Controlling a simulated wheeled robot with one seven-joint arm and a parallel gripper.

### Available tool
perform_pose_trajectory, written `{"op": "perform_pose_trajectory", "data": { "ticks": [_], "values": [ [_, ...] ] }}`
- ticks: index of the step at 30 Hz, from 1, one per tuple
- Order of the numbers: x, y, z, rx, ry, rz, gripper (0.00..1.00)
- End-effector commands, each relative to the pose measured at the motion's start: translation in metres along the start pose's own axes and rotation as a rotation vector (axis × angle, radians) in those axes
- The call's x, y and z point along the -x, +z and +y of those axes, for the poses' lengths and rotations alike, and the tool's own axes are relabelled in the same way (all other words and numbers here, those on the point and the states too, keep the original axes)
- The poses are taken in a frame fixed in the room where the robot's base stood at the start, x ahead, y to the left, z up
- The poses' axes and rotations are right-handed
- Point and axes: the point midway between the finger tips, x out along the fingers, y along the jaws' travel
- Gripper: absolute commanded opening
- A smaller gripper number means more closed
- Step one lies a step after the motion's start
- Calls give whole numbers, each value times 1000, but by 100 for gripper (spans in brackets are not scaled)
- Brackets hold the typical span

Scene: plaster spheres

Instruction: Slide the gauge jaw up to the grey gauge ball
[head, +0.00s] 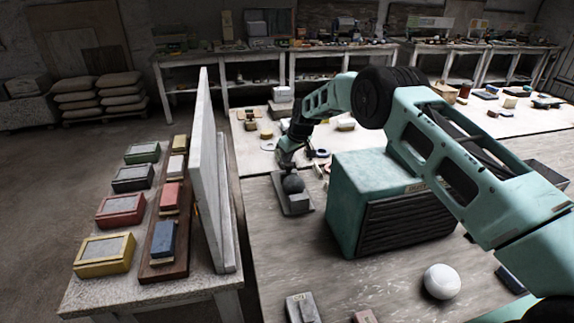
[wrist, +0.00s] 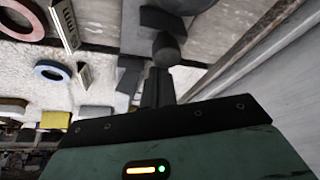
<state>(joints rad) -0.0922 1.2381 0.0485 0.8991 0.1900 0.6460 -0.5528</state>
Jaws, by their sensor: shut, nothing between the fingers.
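My gripper (head: 287,163) is behind the ball in the head view, pointing down. Its dark fingers (wrist: 158,80) are shut and empty, close to the ball; contact cannot be told.
A teal louvred box (head: 385,200) stands right of the gauge, under my arm. Upright white boards (head: 205,170) stand to the left. A white ball (head: 441,281) lies near the front. Small parts, including a blue ring (wrist: 52,70), lie around.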

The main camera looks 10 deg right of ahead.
Motion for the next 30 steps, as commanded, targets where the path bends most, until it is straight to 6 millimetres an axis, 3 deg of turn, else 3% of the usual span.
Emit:
{"op": "perform_pose_trajectory", "data": {
  "ticks": [30],
  "values": [
    [10, 24, -15, 0, -1, -2, 0]
  ]
}}
